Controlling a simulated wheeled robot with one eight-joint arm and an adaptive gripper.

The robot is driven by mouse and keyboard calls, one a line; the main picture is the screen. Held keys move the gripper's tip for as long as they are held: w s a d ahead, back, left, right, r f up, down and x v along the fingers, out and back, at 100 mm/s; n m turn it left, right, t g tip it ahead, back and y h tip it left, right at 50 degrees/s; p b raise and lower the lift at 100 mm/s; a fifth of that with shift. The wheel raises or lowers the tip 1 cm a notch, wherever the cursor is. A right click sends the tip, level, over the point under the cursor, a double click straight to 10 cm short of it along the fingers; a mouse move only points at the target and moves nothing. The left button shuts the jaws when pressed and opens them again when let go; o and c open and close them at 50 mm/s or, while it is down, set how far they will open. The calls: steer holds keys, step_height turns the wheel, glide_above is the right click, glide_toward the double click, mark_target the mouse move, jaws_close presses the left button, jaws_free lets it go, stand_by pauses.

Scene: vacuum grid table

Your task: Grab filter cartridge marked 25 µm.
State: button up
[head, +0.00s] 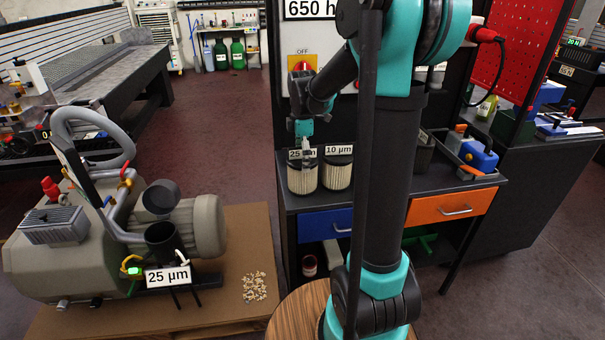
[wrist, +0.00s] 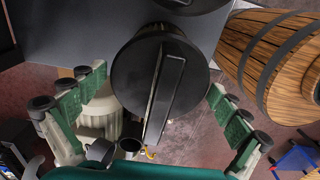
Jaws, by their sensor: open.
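The filter cartridge marked 25 µm (head: 303,178) stands upright at the left end of the dark workbench top, pale and pleated with a black cap. My gripper (head: 305,146) is right above it, pointing down, and partly covers its label. In the wrist view a round black cap with a raised bar handle (wrist: 163,85) lies between my spread, empty fingers (wrist: 158,88). There is a gap on both sides. The cartridge marked 10 µm (head: 338,172) stands close to its right; a second black cap (wrist: 188,4) shows at the wrist view's top edge.
The pump (head: 205,228) with an open black housing (head: 163,240) and a 25 µm sign (head: 168,277) sits on a pallet board at left. Loose pellets (head: 255,287) lie on the board. A wooden barrel (wrist: 262,58) is at right in the wrist view. A blue-handled tool (head: 480,155) lies on the bench.

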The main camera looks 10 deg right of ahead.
steer(key=c, duration=1.6)
steer(key=shift+r, duration=0.15)
steer(key=shift+c, duration=0.2)
